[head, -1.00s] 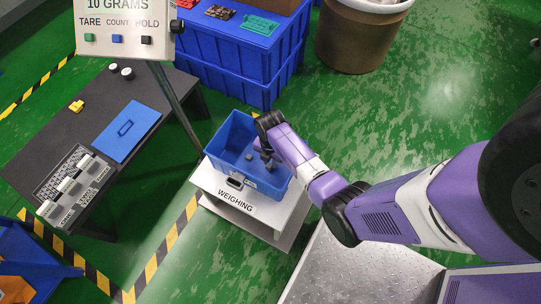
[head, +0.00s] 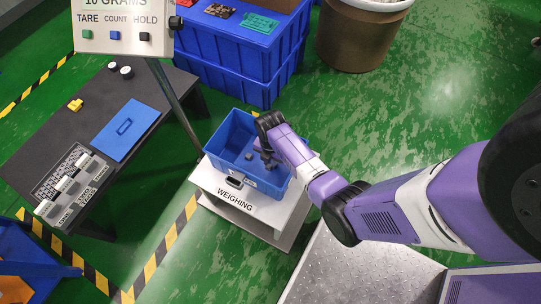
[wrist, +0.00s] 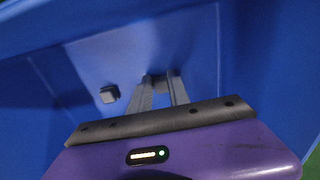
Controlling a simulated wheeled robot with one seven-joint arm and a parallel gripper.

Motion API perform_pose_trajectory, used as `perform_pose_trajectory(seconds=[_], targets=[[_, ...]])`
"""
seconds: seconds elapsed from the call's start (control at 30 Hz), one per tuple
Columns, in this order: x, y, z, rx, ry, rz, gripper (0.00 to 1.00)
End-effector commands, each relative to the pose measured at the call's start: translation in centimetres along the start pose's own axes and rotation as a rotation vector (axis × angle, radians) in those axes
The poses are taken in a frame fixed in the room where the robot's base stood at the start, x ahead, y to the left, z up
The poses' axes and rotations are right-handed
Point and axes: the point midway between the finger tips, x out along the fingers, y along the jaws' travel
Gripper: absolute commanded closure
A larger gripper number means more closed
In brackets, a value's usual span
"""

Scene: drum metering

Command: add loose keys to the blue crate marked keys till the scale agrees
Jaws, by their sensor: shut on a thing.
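The blue crate (head: 231,139) stands on the scale marked WEIGHING (head: 248,209). My gripper (head: 268,162) reaches down inside the crate, near its right side. In the wrist view the fingers (wrist: 160,88) are shut on a small grey key (wrist: 161,80), mostly hidden between the tips. Another dark grey key (wrist: 110,94) lies loose on the crate floor, left of the fingers; a key also shows in the head view (head: 248,156). The readout sign (head: 120,5) is cut off at the top; only "10 GRAMS" shows in part.
A dark table (head: 60,125) at left holds a blue lid-like panel (head: 125,130), a yellow piece (head: 75,105) and white labelled blocks (head: 72,185). Stacked blue crates (head: 235,60) and a brown bin (head: 357,35) stand behind. Green floor at right is clear.

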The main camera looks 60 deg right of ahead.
Motion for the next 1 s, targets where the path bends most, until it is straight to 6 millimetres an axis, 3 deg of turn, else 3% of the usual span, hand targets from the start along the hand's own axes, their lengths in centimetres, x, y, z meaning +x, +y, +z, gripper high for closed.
perform_pose_trajectory(seconds=[0.27,0.3,0.4,0.43,0.77,1.0], targets=[[0.1,0.0,0.0,0.000,0.000,0.000,1.00],[0.1,0.0,0.0,0.000,0.000,0.000,0.74],[0.1,0.0,0.0,0.000,0.000,0.000,0.54],[0.1,0.0,0.0,0.000,0.000,0.000,0.52],[-0.2,0.0,0.0,0.000,0.000,0.000,0.52],[-3.5,0.1,0.0,0.000,-0.001,0.002,0.52]])
